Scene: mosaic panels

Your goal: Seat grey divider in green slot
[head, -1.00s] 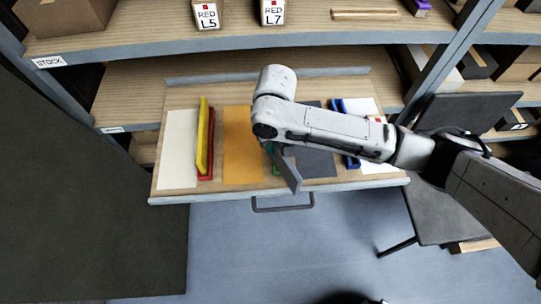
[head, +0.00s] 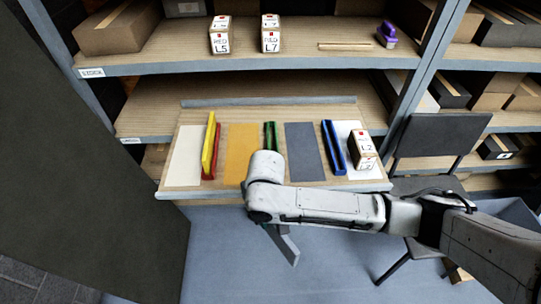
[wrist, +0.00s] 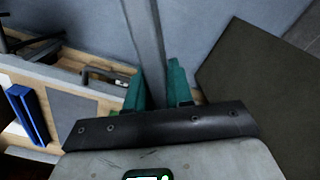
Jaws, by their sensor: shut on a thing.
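The grey divider (head: 286,244) is held in my gripper (head: 270,229), in front of the pull-out shelf's front edge and tilted in the picture. In the wrist view the divider (wrist: 147,45) runs up between the two teal fingers (wrist: 158,88), which are shut on it. The green slot (head: 270,136) stands on the shelf between the orange and dark grey panels. Its near end is hidden behind my arm, and the divider is apart from it.
A yellow divider (head: 209,143) leans at the red slot (head: 216,152). A blue slot (head: 333,148) and a box marked L2 (head: 361,150) stand at the right of the pull-out shelf (head: 188,192). A dark chair (head: 436,140) is at the right. Open floor lies in front.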

